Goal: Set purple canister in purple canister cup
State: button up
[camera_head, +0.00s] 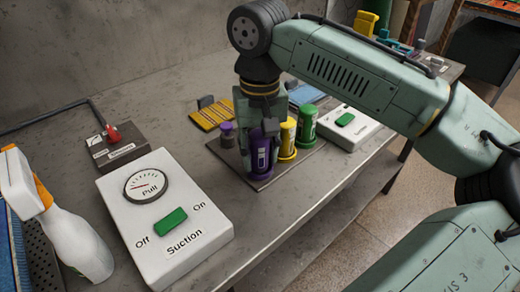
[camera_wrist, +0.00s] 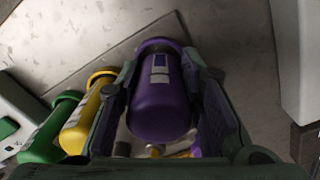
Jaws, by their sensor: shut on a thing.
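The purple canister (camera_head: 262,154) is upright between the fingers of my gripper (camera_head: 256,145), which is shut on it. In the wrist view the canister (camera_wrist: 160,105) lies between both fingers of my gripper (camera_wrist: 162,100), its label facing up the picture. A wider purple rim, apparently the purple canister cup (camera_wrist: 160,43), shows at the canister's far end, in line with it. It is at the edge of the grey board. I cannot tell how deep the canister sits in the cup.
A yellow canister (camera_head: 287,139) and a green canister (camera_head: 307,124) stand right of the purple one. A small purple-topped piece (camera_head: 227,134) is at left. The white suction box (camera_head: 180,245) stands in front, with a spray bottle (camera_head: 65,225) left. Table between is clear.

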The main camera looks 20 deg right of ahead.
jog(key=o, duration=1.1)
jog(key=shift+o, duration=0.2)
notch_tip(320, 180, up, 12)
jog(key=shift+f, duration=0.1)
jog(key=shift+r+p, duration=0.2)
jog(key=shift+p, duration=0.2)
jog(key=shift+f, duration=0.15)
